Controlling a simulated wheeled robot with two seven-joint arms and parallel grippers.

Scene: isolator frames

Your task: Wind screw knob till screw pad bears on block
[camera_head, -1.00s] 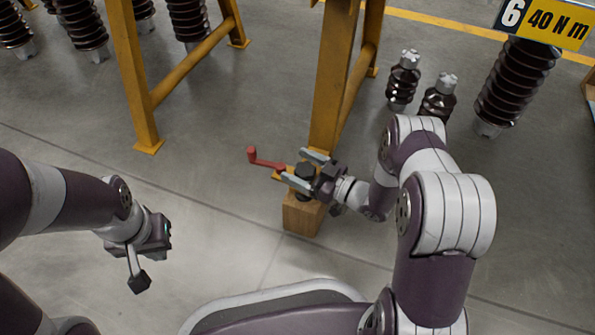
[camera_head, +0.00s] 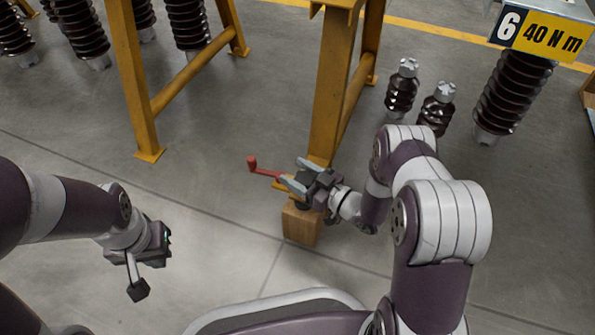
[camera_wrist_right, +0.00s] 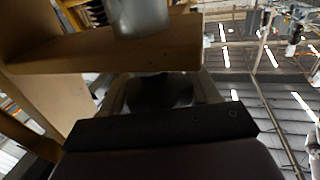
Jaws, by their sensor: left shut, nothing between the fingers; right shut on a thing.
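A wooden block (camera_head: 302,226) stands on the floor below the foot of the yellow stand leg (camera_head: 329,110). My right gripper (camera_head: 300,175) is at the leg's foot, just above the block, and is shut on the dark screw knob. The knob is mostly hidden in the head view; in the right wrist view the screw knob (camera_wrist_right: 160,90) shows as a dark round shape between the fingers, below a yellow plate (camera_wrist_right: 110,52). Whether the screw pad touches the block cannot be told. My left gripper (camera_head: 152,262) is shut and empty, low at the left.
A red crank handle (camera_head: 262,168) sticks out left of my right gripper. Dark ribbed insulators (camera_head: 402,88) stand behind at the right, near a sign reading 6, 40 N m (camera_head: 545,35). Another yellow stand leg (camera_head: 133,85) is at the left. The floor between is clear.

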